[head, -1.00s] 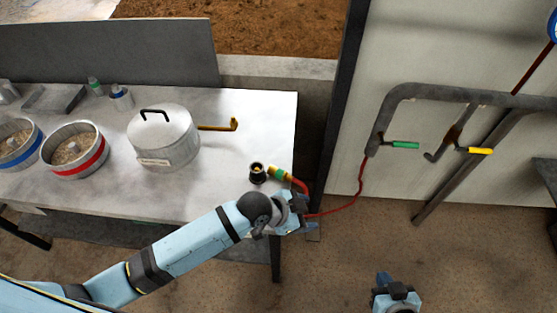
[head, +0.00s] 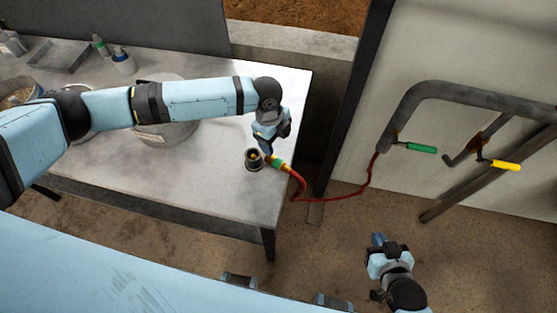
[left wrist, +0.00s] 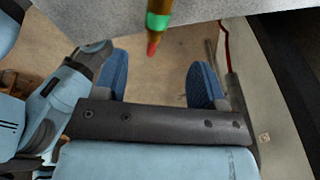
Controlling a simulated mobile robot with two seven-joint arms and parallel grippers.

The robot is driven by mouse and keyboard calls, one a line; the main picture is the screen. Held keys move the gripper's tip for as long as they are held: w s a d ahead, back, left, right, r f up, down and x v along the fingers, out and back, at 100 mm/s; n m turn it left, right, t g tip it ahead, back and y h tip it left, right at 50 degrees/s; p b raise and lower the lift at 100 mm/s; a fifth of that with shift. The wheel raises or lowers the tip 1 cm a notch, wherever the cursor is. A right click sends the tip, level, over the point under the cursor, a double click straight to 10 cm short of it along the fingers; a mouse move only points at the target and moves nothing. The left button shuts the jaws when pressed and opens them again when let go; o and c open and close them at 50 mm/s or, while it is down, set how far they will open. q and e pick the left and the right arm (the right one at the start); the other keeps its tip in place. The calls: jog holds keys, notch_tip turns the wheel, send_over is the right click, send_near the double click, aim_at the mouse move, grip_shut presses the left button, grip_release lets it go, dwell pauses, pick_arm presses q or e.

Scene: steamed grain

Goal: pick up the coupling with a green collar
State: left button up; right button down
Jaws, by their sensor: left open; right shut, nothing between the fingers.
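The coupling with a green collar (head: 278,164) lies at the table's right front corner, its brass end beside a dark round socket (head: 254,159) and its red hose trailing off the edge. Whether it touches the socket is unclear. My left gripper (head: 267,150) is above the table, close to the coupling. In the left wrist view the coupling (left wrist: 158,20) shows at the top, between the lines of the two open blue fingers (left wrist: 160,65), with nothing gripped. My right gripper (head: 377,241) is shut and empty, low over the floor at the right.
My left arm hides most of a metal pot (head: 165,132) on the table (head: 210,185). Small bottles (head: 123,62) and a tray (head: 60,57) stand at the back left.

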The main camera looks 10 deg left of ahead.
aim_at(278, 161)
pick_arm(q)
jog(key=f, duration=0.5)
jog(key=shift+s+d+f, duration=0.1)
jog(key=shift+d+f, duration=0.05)
jog(key=shift+d, duration=0.25)
jog(key=shift+s+d+f+p, duration=0.1)
jog(key=shift+f+p, duration=0.15)
jog(key=shift+f, duration=0.65)
jog(key=shift+s+a+f+p, duration=0.15)
jog(key=shift+f+p, duration=0.15)
jog(key=shift+f, duration=0.6)
jog(key=shift+s+d+f+p, duration=0.15)
jog(key=shift+f+p, duration=0.1)
jog(key=shift+f, duration=0.65)
jog(key=shift+c, duration=0.5)
jog(key=c, duration=1.1)
jog(key=shift+w, duration=0.1)
grip_shut()
jog(key=shift+r, duration=0.2)
notch_tip(278, 161, up, 20)
jog(key=b, duration=0.1)
jog(key=shift+f+b, duration=0.15)
jog(key=shift+b, duration=0.25)
